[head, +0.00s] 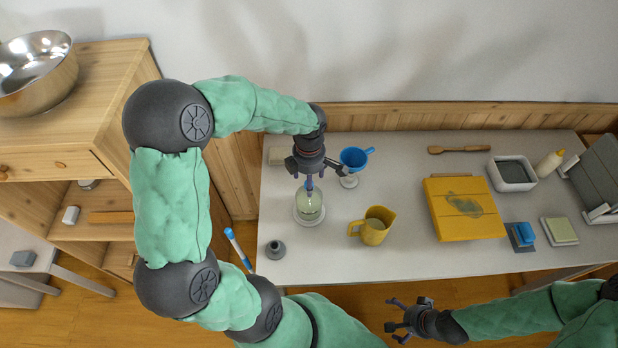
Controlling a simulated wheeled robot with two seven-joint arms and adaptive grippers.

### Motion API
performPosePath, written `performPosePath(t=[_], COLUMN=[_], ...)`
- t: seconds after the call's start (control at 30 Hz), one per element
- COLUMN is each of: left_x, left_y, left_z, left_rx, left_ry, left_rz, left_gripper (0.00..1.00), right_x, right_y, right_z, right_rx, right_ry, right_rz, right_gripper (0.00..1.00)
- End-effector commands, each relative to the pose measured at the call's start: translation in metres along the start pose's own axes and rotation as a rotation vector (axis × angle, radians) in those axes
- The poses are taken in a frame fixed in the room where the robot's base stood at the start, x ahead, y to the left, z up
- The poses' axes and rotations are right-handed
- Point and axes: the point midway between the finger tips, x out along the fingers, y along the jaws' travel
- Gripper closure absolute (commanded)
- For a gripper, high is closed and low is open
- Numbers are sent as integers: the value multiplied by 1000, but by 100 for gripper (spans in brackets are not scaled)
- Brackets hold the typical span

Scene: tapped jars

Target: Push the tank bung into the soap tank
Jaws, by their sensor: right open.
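A clear round jar with pale greenish contents (309,207), which looks like the soap tank, stands near the left end of the white table. My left gripper (309,186) points down right over its mouth. A small dark grey stopper-like piece (275,249), which may be the tank bung, stands at the table's front left, apart from the jar. My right gripper (405,320) is open and empty in front of the table, far from both.
A yellow jug (374,228) stands right of the jar. A blue funnel (354,158) on a clear stand is behind it. A blue-and-white pen-like stick (237,248) is at the left edge.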

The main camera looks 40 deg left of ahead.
Motion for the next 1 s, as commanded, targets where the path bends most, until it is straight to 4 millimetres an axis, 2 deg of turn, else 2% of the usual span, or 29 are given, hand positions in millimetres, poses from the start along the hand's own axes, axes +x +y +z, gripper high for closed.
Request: performPosePath(t=[1.0], left_x=[-27], left_y=[0], left_z=[0], left_rx=[0], left_ry=[0], left_rz=[1], left_gripper=[31], right_x=[-14], right_y=[-5], right_z=[1], right_rx=[0], right_ry=[0], right_rz=[0], right_gripper=[0])
